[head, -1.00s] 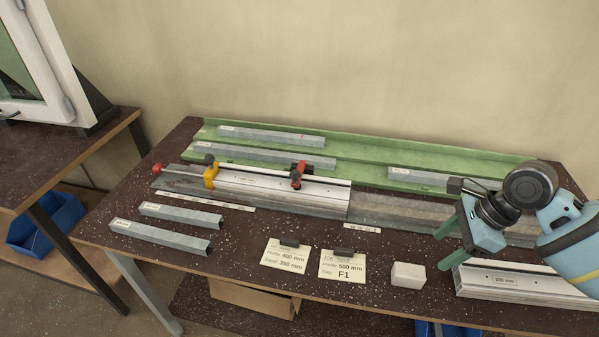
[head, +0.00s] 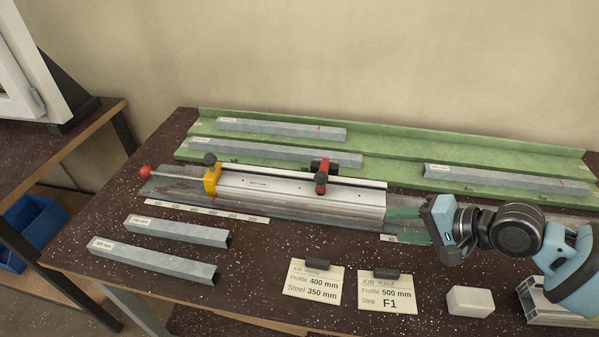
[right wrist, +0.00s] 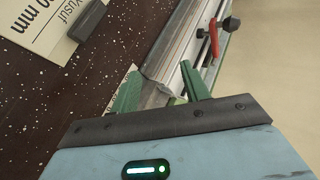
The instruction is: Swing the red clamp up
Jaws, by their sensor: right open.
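The red clamp (head: 321,179) has a black knob and sits across the rail over the silver profile (head: 285,197), near the profile's right half. It also shows in the right wrist view (right wrist: 214,38), beyond my fingers, with its black knob to the right. My right gripper (head: 398,226) is open and empty at the profile's right end, to the right of the clamp and apart from it. Its green fingers also show in the right wrist view (right wrist: 160,76), either side of the profile's end. My left gripper is not in view.
A yellow clamp (head: 212,181) and a red ball knob (head: 146,172) are at the rail's left. A green rack (head: 400,165) with steel bars stands behind. Two job cards (head: 313,281), a white block (head: 470,301) and two loose bars (head: 150,260) lie in front.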

